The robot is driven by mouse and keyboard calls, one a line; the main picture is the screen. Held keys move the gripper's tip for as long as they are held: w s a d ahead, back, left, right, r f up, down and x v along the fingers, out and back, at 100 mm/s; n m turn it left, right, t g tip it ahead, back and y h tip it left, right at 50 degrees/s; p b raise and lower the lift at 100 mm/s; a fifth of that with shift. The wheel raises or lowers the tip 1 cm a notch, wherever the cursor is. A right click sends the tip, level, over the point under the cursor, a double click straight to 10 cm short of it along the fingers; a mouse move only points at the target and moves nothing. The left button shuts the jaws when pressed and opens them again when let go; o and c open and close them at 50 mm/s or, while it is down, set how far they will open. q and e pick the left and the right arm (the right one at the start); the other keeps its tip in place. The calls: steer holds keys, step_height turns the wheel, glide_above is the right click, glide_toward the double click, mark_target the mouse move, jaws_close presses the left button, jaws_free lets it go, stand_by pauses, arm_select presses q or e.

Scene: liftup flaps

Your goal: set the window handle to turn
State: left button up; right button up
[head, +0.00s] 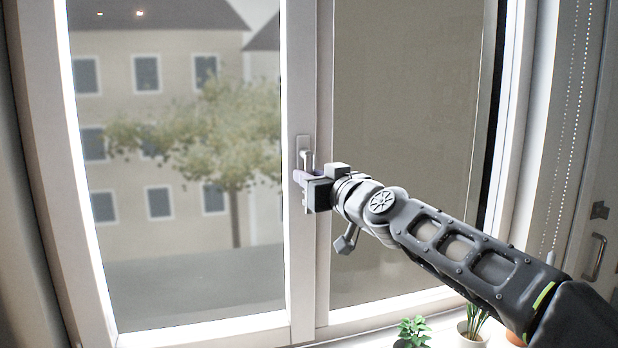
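The window handle (308,159) is a light metal piece on a plate on the white middle upright of the window. Its upper part shows just above my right gripper, and the rest is hidden behind the gripper. My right gripper (299,179) comes in from the right and its fingertips are at the handle. I cannot tell whether the fingers are closed around the handle or only beside it. My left gripper is not in view.
The left window pane (180,240) shows a building and a tree. A second pane (405,100) is on the right. Potted plants (412,331) stand along the sill at the bottom. A bead chain (567,150) hangs at the right, near another metal handle (595,257).

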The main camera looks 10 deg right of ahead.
jaws_close()
stand_by(0.8)
stand_by(0.4)
